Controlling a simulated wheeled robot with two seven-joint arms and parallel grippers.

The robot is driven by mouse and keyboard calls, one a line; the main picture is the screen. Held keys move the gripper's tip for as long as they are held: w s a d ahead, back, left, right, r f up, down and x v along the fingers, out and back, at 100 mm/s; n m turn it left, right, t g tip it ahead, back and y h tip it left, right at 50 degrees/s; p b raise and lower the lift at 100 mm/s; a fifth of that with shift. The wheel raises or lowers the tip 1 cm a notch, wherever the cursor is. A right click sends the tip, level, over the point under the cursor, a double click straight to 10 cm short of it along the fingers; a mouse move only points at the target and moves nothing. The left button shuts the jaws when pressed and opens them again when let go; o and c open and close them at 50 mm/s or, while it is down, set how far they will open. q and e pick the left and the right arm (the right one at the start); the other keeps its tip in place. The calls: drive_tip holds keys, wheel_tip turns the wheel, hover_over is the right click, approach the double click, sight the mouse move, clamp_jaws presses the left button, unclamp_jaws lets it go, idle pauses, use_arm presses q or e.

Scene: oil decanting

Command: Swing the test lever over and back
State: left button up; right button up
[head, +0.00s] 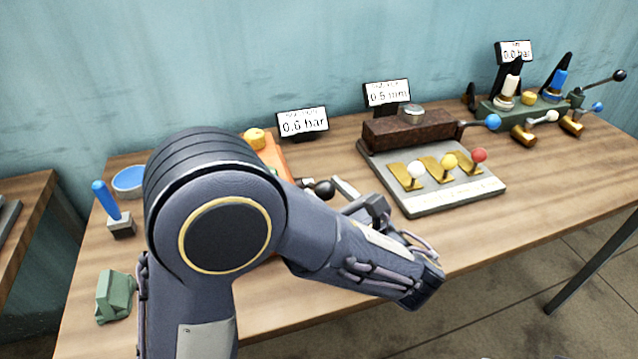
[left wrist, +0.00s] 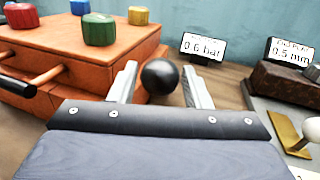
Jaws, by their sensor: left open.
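A lever with a black ball knob (head: 325,189) stands at the right side of an orange block (head: 272,158). I cannot tell for sure that it is the test lever. My left gripper (head: 327,185) is open around this knob, one finger on either side. In the left wrist view the black knob (left wrist: 160,77) shows between the two fingers, with a gap to the right finger. The lever's shaft is hidden there. The orange block (left wrist: 90,55) carries coloured knobs. My left arm hides much of the block in the head view. My right gripper is not in view.
A display reading 0.6 bar (head: 303,123) stands behind. To the right is a grey plate (head: 440,204) with white, yellow and red knobs. A green fixture (head: 530,107) with a black-knobbed lever (head: 619,75) is far right. A blue-handled tool (head: 105,198) stands left.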

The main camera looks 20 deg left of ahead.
sight(318, 184)
use_arm(q)
drive_tip(key=shift+x, duration=1.6)
drive_tip(key=shift+c, duration=0.4)
